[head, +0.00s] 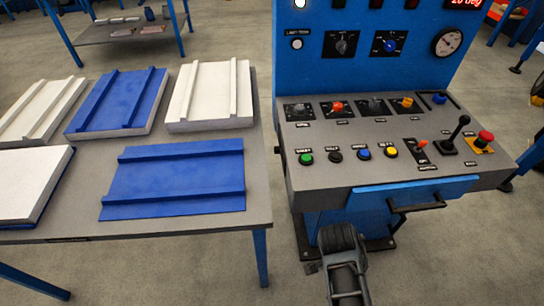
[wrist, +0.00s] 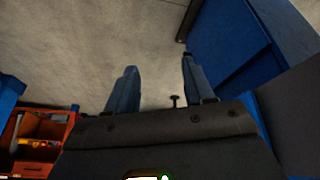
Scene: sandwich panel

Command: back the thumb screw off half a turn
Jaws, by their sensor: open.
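I cannot tell for sure which part is the thumb screw. A small blue knob (head: 439,98) sits beside a dark slot at the back right of the console's sloped top. My gripper shows in the wrist view (wrist: 159,66), with its two fingers wide apart and nothing between the tips. Bare floor shows behind the fingers. A small dark T-shaped piece (wrist: 175,100) stands near the base of the right finger; what it is is unclear. In the head view my arm is low in front of the console, below its top, and the fingers cannot be made out.
The console (head: 375,173) carries push buttons, rotary knobs, a black lever (head: 455,134) and a red mushroom button (head: 484,138). A black handle (head: 417,205) juts from its front. A table (head: 263,205) with white and blue panels stands left. A red-orange shelf (wrist: 42,140) shows in the wrist view.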

